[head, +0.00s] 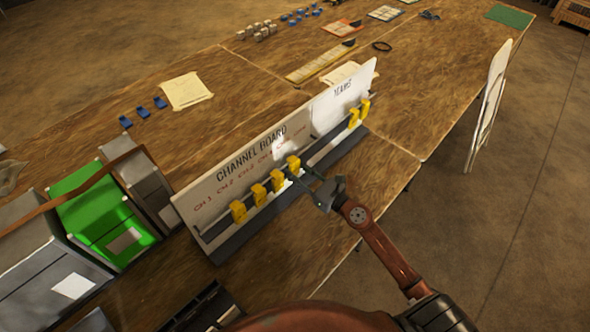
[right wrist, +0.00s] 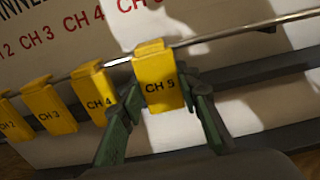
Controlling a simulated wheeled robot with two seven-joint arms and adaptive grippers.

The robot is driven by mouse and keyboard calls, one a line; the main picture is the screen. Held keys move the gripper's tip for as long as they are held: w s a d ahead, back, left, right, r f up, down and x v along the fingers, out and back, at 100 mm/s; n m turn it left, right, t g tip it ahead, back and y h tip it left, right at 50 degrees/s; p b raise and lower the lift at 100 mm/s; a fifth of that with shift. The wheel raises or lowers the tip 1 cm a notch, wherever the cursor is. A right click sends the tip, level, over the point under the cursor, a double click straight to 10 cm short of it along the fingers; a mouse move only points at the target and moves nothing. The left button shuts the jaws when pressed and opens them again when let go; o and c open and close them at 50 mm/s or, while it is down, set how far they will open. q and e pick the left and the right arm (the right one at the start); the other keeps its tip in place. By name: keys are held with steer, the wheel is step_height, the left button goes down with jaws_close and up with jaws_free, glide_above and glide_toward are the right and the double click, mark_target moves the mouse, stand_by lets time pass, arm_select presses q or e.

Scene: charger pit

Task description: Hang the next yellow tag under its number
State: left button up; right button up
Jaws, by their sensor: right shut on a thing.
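The white channel board (head: 225,175) stands on the wooden table, with red channel numbers and a metal rail along its front. Several yellow tags hang in a row at its left part, among them the CH 3 tag (right wrist: 48,106) and CH 4 tag (right wrist: 95,93). My right gripper (head: 304,178) is shut on the yellow CH 5 tag (right wrist: 158,82), with a finger at each side. That tag is upright, its top at the rail, below the printed CH 5 (right wrist: 131,4). I cannot tell whether its hook rests on the rail. My left gripper is out of view.
Two more yellow tags (head: 359,112) hang at the board's right end, under "TEAMS". A green box (head: 100,215) and grey boxes stand left of the board. A white panel (head: 489,105) stands at the table's right edge. Papers and small blue pieces lie behind the board.

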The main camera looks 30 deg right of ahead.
steer(key=o, duration=1.2)
steer(key=shift+c, duration=0.2)
steer(key=v, duration=1.2)
